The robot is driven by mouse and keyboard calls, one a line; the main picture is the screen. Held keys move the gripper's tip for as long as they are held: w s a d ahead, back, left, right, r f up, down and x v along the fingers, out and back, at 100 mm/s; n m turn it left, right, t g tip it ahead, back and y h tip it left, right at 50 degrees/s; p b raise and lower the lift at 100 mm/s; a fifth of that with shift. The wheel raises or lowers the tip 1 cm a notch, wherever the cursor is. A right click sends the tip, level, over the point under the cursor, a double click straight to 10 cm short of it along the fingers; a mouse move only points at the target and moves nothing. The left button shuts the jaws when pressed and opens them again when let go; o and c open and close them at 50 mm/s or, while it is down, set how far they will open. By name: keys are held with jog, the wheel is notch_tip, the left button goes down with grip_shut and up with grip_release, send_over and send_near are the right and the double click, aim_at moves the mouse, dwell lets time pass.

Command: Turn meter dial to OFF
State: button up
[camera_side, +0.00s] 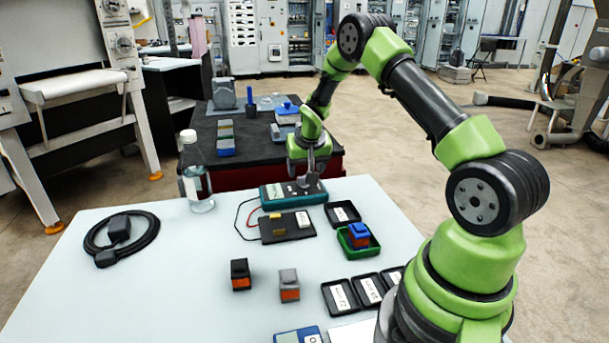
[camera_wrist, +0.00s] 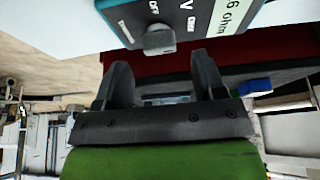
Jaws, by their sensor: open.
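The meter (camera_side: 272,199) is a teal box with a dark face at the far edge of the white table. In the wrist view the meter (camera_wrist: 108,9) shows its grey dial knob (camera_wrist: 159,40) with the labels OFF and V and a partly cut-off display reading "6 ohm". I cannot tell which label the knob points to. My gripper (camera_side: 308,180) is above the right part of the meter. In the wrist view my gripper (camera_wrist: 163,78) is open and empty, its two fingers apart on either side of the knob's line, with the knob just beyond the tips.
A black pad (camera_side: 287,231) with small parts and red and black leads lies in front of the meter. A bottle (camera_side: 195,172) and coiled cable (camera_side: 120,232) are left. A green tray (camera_side: 345,246) holds a blue-orange block.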

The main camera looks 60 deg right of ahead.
aim_at(304, 176)
jog(key=shift+x, duration=1.75)
jog(key=c, duration=0.9)
jog(key=shift+s, duration=0.1)
